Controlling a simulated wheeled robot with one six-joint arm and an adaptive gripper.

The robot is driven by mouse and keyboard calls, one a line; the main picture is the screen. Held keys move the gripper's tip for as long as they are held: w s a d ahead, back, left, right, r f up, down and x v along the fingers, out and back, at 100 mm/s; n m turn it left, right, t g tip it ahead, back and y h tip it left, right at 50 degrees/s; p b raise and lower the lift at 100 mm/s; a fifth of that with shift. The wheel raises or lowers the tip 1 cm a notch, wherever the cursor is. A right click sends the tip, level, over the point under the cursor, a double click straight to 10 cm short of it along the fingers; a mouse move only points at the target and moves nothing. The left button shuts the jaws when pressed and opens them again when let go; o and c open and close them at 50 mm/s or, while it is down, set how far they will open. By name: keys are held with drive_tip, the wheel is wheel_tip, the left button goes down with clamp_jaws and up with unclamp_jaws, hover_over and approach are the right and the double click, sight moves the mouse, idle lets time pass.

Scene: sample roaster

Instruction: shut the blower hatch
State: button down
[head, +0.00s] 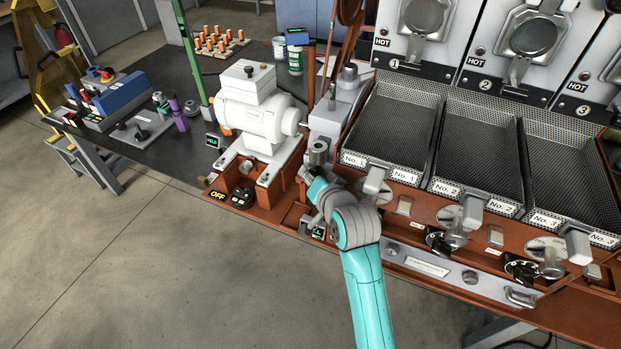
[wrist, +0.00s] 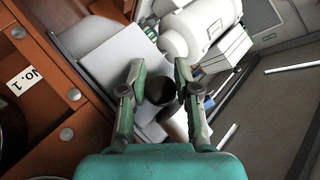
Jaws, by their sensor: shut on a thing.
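My gripper (wrist: 160,72) is shut on a dark round knob (wrist: 160,91), which sits between its two fingers in the wrist view. A light grey plate (wrist: 105,58) lies beyond the fingers. In the head view my gripper (head: 318,187) is at the front edge of the machine, just below a grey cylindrical fitting (head: 318,152). The white blower motor (head: 255,118) stands to its left, with a grey housing (head: 335,122) beside it. I cannot tell which part is the hatch or how far open it is; my arm hides some of this area.
The cooling trays (head: 395,132) and several control levers (head: 450,225) are to the right of my gripper. An OFF switch (head: 240,197) is to its left. A dark bench (head: 150,150) carries a blue device (head: 120,97). The floor (head: 130,270) at front left is clear.

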drive_tip(key=shift+w+d+r, duration=0.2)
drive_tip(key=shift+d+r, duration=0.05)
drive_tip(key=shift+r, duration=0.35)
drive_tip(key=c, duration=0.8)
unclamp_jaws()
drive_tip(key=shift+f, duration=0.2)
